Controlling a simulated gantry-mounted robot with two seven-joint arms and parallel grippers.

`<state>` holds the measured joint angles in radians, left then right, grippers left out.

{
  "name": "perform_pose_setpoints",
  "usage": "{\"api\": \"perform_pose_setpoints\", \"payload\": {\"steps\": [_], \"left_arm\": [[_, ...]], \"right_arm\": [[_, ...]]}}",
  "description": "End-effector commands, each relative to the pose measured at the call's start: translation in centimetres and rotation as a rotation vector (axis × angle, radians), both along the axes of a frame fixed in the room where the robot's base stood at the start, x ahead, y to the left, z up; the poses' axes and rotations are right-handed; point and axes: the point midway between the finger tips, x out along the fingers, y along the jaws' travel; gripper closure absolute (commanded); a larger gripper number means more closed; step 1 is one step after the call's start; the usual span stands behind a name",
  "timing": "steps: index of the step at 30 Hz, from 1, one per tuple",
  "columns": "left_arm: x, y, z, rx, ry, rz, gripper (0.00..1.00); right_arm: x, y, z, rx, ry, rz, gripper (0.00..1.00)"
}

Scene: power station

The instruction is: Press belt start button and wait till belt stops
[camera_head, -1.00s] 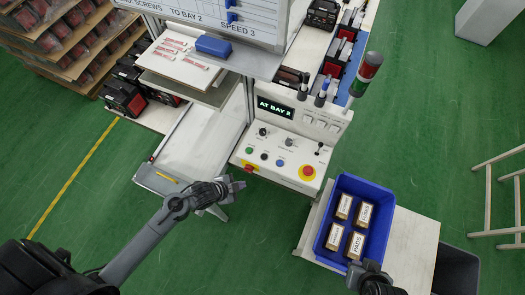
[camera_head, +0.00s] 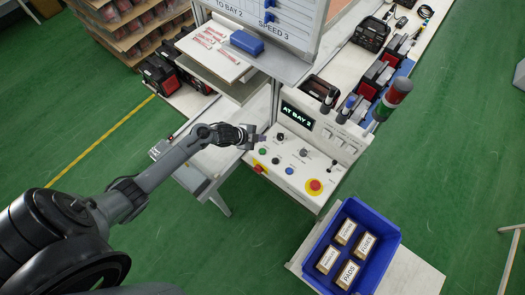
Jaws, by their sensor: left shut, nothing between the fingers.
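A white control panel (camera_head: 331,166) stands in the middle. My left gripper (camera_head: 259,139) is shut and empty at the panel's left edge, just above the green button in the picture. I cannot tell whether it touches the panel. The button labels are too small to read. My right gripper is out of view.
A blue bin (camera_head: 384,226) with labelled boxes sits on a pale table (camera_head: 410,277) at lower right. A signal tower (camera_head: 393,99) rises at the panel's right. A whiteboard (camera_head: 300,20) and a shelf (camera_head: 215,47) stand behind. Open green floor lies at right.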

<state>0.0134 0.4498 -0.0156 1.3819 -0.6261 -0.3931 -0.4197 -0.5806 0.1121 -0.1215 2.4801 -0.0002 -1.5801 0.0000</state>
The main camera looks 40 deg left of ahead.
Motion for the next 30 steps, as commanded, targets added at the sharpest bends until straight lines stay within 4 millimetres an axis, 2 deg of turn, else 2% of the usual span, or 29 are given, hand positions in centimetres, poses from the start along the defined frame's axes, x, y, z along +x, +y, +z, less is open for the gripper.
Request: {"api": "perform_pose_setpoints", "payload": {"steps": [8,14,30], "left_arm": [[0.0,0.0,-0.2,-0.001,0.0,0.001,1.0],[0.0,0.0,-1.2,-0.001,0.001,0.001,1.0],[0.0,0.0,-7.2,0.0,0.002,0.001,1.0]], "right_arm": [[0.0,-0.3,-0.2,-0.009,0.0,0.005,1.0],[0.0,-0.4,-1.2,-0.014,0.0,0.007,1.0],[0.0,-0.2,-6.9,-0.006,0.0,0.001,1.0]]}}
